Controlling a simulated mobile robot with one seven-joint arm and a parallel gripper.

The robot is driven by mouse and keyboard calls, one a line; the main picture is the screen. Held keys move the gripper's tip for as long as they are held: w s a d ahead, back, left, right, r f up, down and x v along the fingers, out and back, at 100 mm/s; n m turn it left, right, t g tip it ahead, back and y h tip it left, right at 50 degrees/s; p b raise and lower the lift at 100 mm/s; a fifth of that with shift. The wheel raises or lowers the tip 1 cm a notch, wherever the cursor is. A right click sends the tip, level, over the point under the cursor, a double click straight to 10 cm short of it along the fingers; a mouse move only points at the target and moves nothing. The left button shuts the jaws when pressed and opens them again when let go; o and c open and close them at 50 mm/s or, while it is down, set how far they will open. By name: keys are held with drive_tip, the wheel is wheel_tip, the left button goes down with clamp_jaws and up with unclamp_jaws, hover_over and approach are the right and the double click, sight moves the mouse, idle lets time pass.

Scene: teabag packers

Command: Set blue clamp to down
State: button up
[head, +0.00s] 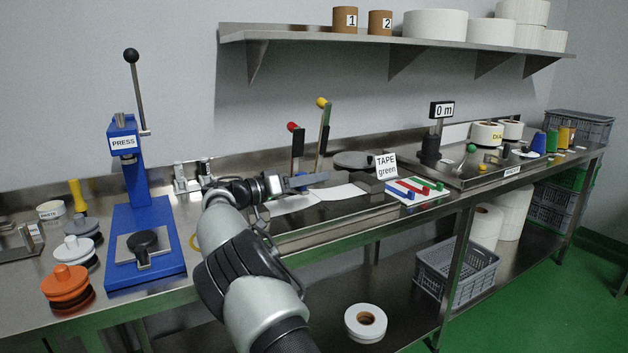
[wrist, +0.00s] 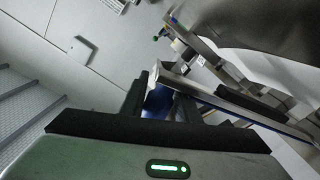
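My gripper (wrist: 160,103) is over the metal bench in the head view (head: 284,183), left of the upright clamps. In the wrist view the blue handle of the blue clamp (wrist: 157,101) fills the gap between the two dark fingers, which look shut on it. A flat metal lever (head: 308,180) runs to the right from the gripper, close to level; it also shows in the wrist view (wrist: 200,92). The blue handle is hidden in the head view. The clamp's base cannot be made out.
A red-handled clamp (head: 297,145) and a yellow-handled clamp (head: 323,125) stand upright just behind. A blue press (head: 130,215) stands at left. A "TAPE green" sign (head: 386,164) and coloured bars (head: 418,187) are to the right. A shelf (head: 400,42) hangs above.

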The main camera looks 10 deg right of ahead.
drive_tip(key=o, duration=0.3)
drive_tip(key=shift+f, duration=0.1)
drive_tip(key=shift+o, duration=0.2)
drive_tip(key=shift+a, duration=0.1)
drive_tip(key=p+v, duration=0.3)
drive_tip(key=v, duration=1.4)
